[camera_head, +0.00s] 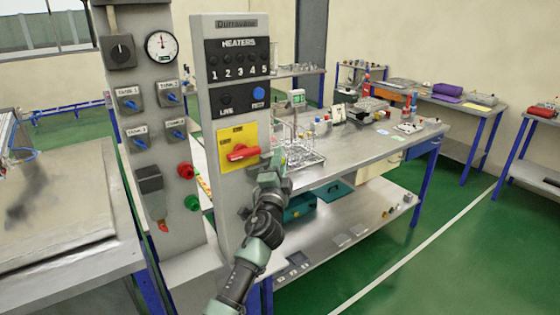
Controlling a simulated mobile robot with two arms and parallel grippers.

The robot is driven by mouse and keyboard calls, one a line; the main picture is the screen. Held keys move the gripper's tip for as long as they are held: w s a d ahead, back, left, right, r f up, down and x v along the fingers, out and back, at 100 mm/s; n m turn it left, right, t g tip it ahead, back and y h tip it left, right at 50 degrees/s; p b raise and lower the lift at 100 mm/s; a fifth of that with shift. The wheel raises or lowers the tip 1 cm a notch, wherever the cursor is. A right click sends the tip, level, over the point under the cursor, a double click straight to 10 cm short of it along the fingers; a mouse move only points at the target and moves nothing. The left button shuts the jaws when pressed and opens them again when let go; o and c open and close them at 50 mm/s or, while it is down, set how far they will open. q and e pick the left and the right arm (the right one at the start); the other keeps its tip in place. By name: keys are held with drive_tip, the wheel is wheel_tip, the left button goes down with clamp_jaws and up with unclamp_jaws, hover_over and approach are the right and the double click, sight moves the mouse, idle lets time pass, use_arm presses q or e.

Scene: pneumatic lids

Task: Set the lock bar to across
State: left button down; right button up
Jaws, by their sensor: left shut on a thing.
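A red bar handle (240,153), which I take to be the lock bar, sits on a yellow plate (225,137) low on the grey panel. The bar lies nearly across, its right end tilted slightly up. Small labels on the plate are too small to read. My left gripper (267,159) is at the right end of the bar and is shut on it; the fingertips are small and partly hidden by the wrist. My right gripper is out of view.
The panel (205,85) carries a row of heater knobs and a blue button (262,95). Left stands another panel with a gauge (161,46), switches, a red button (185,171) and a green one (192,203). A cluttered metal bench (345,165) stands close behind, right of my arm.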

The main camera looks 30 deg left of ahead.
use_arm(q)
drive_tip(key=shift+r, duration=0.15)
drive_tip(key=shift+s+a+p, duration=0.2)
drive_tip(key=shift+s+a, duration=0.1)
drive_tip(key=shift+s, duration=0.4)
drive_tip(key=shift+s+a+p, duration=0.15)
drive_tip(key=shift+s+a, duration=0.1)
drive_tip(key=shift+s, duration=0.4)
drive_tip(key=c, duration=1.3)
unclamp_jaws()
drive_tip(key=shift+w, duration=0.1)
drive_tip(key=b+v, duration=0.2)
drive_tip(key=v, duration=0.6)
